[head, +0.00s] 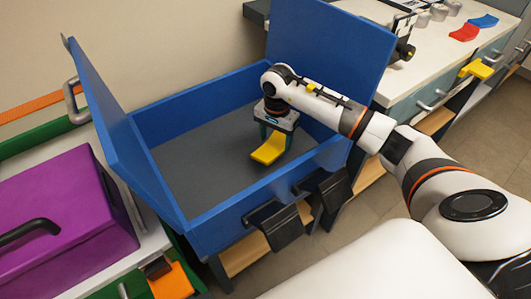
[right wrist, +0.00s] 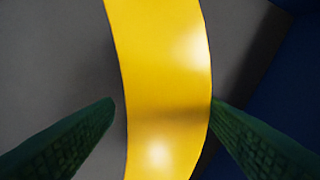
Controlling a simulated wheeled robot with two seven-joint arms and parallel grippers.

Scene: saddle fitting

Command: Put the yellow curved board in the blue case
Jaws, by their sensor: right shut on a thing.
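The yellow curved board (head: 268,152) is inside the open blue case (head: 180,205), low over its dark grey floor. I cannot tell whether it touches the floor. My right gripper (head: 276,138) reaches down into the case from above and is shut on the board. In the right wrist view the yellow curved board (right wrist: 160,60) runs between the two green fingers of the right gripper (right wrist: 163,103). The case floor shows grey behind it. My left gripper is not in view.
The case lids stand open at left and back. A purple box (head: 65,215) with a black handle stands to the left. Red (head: 464,33) and blue (head: 484,20) curved pieces lie on the back-right counter. Another yellow piece (head: 477,69) is at its front edge. The case floor is otherwise clear.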

